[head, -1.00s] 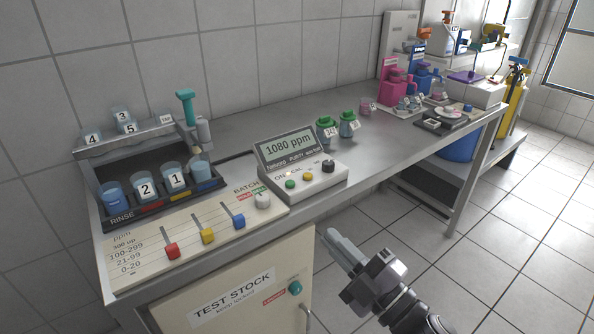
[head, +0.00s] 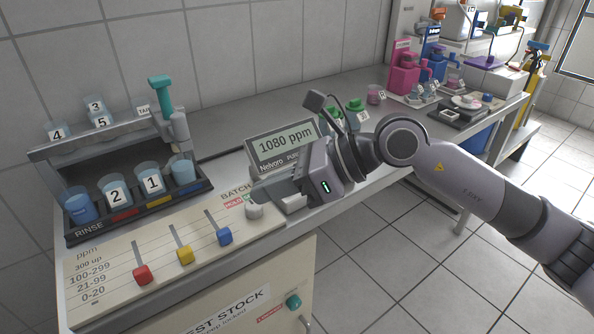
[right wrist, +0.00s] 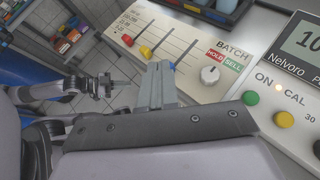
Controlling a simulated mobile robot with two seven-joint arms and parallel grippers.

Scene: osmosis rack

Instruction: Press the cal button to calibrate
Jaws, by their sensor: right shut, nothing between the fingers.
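The purity meter (head: 281,150) stands on the bench and its screen reads 1080 ppm. In the right wrist view, the yellow button (right wrist: 284,119) under the label CAL is in plain sight, right of the green ON button (right wrist: 250,98). My right gripper (head: 272,195) is shut and empty, low in front of the meter, and hides its buttons in the head view. In the right wrist view its fingertips (right wrist: 158,72) lie left of the CAL button, over the slider panel's edge, apart from the button. My left gripper (right wrist: 106,86) seems to show small there.
The slider panel (head: 105,250) with red, yellow and blue sliders lies left of the meter. Its white batch knob (head: 254,211) is close to my right fingers. The rinse rack (head: 75,229) with cups stands behind the panel.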

